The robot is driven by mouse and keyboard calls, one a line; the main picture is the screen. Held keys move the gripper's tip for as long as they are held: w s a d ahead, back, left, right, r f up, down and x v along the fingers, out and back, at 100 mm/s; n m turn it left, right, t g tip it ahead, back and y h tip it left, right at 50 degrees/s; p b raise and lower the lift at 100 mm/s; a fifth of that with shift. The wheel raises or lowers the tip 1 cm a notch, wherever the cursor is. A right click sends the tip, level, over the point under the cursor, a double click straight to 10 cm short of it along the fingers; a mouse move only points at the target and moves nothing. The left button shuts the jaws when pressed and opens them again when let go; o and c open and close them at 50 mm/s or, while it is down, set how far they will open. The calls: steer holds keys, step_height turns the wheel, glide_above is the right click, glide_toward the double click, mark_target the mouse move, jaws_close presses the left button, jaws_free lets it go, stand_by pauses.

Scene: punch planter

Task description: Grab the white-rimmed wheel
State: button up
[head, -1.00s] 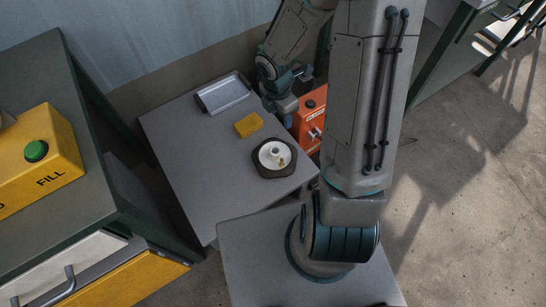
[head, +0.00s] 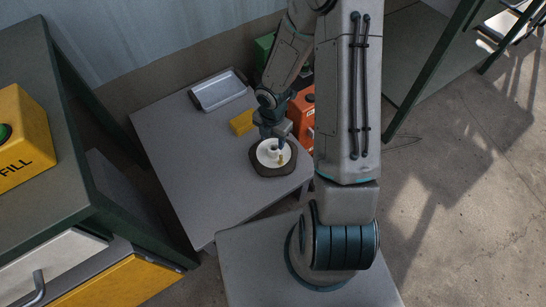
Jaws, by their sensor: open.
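The white-rimmed wheel (head: 264,158) looks like a pale round disc with a raised hub. It sits on a dark, rounded-square base (head: 263,171) on the grey table. A small yellowish spot shows near its right side. My gripper (head: 277,143) is open and points down, right over the wheel's upper right part. It hides part of the disc and hub. I cannot tell whether the fingertips touch the wheel.
A yellow block (head: 241,122) lies behind the wheel, close to my gripper. A silver tray (head: 218,91) is at the table's back. An orange box (head: 302,112) stands at the right. The grey table (head: 190,170) is clear at left. A yellow FILL button box (head: 22,145) is far left.

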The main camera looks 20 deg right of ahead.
mark_target(274, 145)
steer(key=f+b, duration=0.2)
steer(key=f, duration=0.1)
steer(key=f+b, duration=0.1)
steer(key=f, duration=0.1)
steer(key=shift+d, duration=0.25)
jaws_close()
steer(key=shift+w+r, duration=0.1)
steer(key=shift+w, duration=0.05)
